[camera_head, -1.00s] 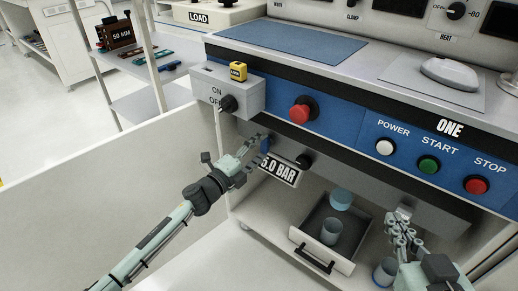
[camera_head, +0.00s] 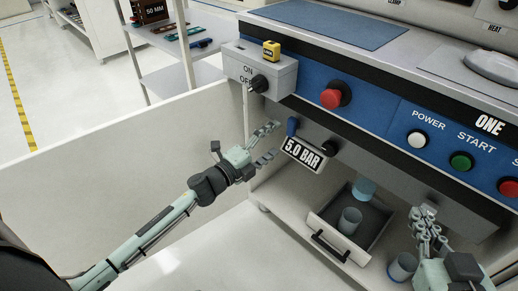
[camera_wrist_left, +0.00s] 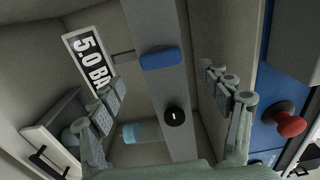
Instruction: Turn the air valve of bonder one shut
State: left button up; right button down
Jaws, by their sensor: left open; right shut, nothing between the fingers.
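The air valve's blue handle (camera_head: 292,126) sticks up beside the 5.0 BAR sign (camera_head: 303,154), under the front of bonder one (camera_head: 380,110). In the left wrist view the blue handle (camera_wrist_left: 160,58) lies crosswise over a grey rail, ahead of the fingers. My left gripper (camera_head: 270,143) is open just left of the handle, apart from it; its spread fingers also show in the left wrist view (camera_wrist_left: 168,105). Nothing is between them. My right gripper (camera_head: 428,222) is shut and empty at the lower right, near a cup.
A black knob (camera_head: 329,148) sits right of the handle. The ON/OFF switch box (camera_head: 262,76) and red stop button (camera_head: 333,96) are above. An open drawer (camera_head: 335,240) with a cup is below. A pale panel (camera_head: 120,150) stands behind my left arm.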

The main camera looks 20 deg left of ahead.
pick_arm(q)
jog(key=v, duration=0.6)
jog(key=shift+s, duration=0.3)
jog(key=shift+a, duration=0.1)
